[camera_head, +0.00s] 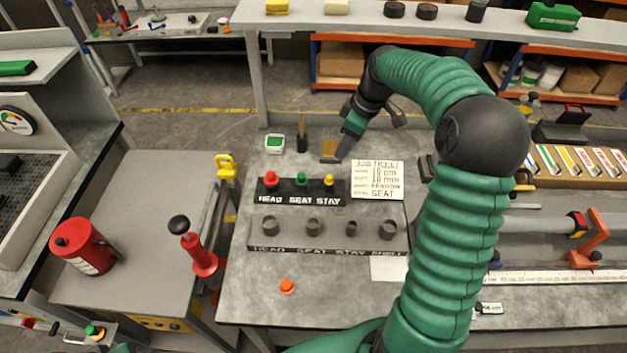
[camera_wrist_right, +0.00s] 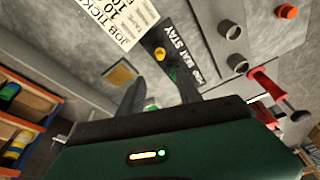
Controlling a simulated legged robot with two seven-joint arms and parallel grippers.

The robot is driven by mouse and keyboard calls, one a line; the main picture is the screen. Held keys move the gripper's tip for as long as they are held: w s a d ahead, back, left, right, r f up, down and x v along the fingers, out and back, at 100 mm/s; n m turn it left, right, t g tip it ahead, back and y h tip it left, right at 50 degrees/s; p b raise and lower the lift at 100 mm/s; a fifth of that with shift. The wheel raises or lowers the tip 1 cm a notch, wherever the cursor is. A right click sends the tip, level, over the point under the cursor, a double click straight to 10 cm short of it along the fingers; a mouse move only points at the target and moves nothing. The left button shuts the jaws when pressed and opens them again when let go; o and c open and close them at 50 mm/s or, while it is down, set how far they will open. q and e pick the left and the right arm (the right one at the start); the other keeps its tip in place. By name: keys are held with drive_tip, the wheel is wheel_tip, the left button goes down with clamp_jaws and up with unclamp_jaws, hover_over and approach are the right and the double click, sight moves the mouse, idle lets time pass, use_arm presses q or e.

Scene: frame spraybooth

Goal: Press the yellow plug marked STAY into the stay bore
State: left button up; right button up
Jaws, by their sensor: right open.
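The yellow plug (camera_head: 328,181) stands upright in the right-hand place of a black rack, above the word STAY. It also shows in the right wrist view (camera_wrist_right: 160,53), beyond the fingertips. The block with the bores (camera_head: 328,248) lies nearer to me, with several grey rings along its top. The third ring from the left is the stay bore (camera_head: 351,229), by the label. My right gripper (camera_head: 340,152) is behind the rack, apart from the yellow plug. In the right wrist view its two fingers (camera_wrist_right: 160,88) are spread with a gap between them. My left gripper is not seen.
A red plug (camera_head: 270,179) and a green plug (camera_head: 301,179) share the rack. A job ticket card (camera_head: 377,180) lies right of it. A loose orange cap (camera_head: 287,286) lies in front of the block. A dark holder (camera_head: 301,142) and green-topped box (camera_head: 274,142) stand behind.

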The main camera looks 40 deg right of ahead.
hover_over(330, 176)
drive_tip(key=f, duration=0.8)
drive_tip(key=shift+s+d+f, duration=0.15)
drive_tip(key=shift+s+f, duration=0.1)
drive_tip(key=shift+s, duration=0.1)
drive_tip(key=x, duration=0.4)
drive_tip(key=shift+s+d+f+p, duration=0.25)
drive_tip(key=shift+f+p, duration=0.05)
drive_tip(key=shift+f, duration=0.15)
drive_tip(key=shift+w+f, duration=0.15)
drive_tip(key=shift+f, duration=0.05)
drive_tip(key=shift+r, duration=0.15)
clamp_jaws()
